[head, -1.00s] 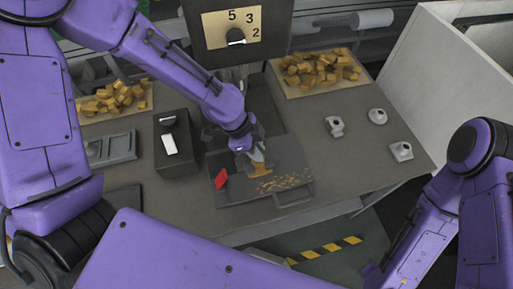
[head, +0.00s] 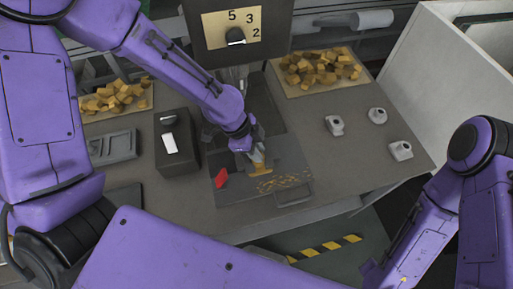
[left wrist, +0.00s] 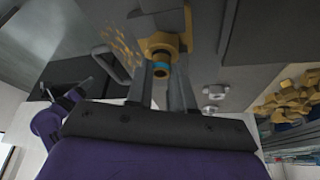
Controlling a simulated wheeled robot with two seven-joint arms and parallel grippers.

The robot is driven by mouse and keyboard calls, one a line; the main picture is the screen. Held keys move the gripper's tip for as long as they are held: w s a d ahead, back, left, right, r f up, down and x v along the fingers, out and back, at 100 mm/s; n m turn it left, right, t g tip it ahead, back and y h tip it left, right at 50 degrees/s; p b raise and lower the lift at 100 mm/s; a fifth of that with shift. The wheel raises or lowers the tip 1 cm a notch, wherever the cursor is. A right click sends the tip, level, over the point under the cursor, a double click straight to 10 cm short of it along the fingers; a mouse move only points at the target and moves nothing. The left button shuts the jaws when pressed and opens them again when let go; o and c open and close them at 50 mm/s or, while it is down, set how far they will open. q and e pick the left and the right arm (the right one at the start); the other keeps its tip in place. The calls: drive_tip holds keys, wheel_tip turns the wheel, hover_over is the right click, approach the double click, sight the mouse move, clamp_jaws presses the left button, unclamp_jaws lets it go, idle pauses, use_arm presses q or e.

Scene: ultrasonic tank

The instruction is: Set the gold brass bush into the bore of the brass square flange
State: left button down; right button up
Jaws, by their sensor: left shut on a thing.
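My left gripper (head: 259,160) points down over the dark plate in the middle of the bench. In the left wrist view my left fingers (left wrist: 162,92) are shut on the gold brass bush (left wrist: 160,73), a small round piece with a blue-green band. The brass square flange (left wrist: 158,44) lies just beyond the fingertips, lined up with the bush. It also shows gold in the head view (head: 261,169), partly behind the gripper. I cannot tell whether the bush touches the flange or enters its bore. My right arm shows at the right; its gripper is not clear.
Grey fittings (head: 334,126) sit on the right, with free bench between. Trays of gold blocks (head: 318,70) stand behind.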

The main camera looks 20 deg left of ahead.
use_arm(q)
drive_tip(key=shift+f, duration=0.3)
idle(0.5)
drive_tip(key=shift+c, duration=2.2)
unclamp_jaws()
drive_tip(key=shift+r, duration=3.55)
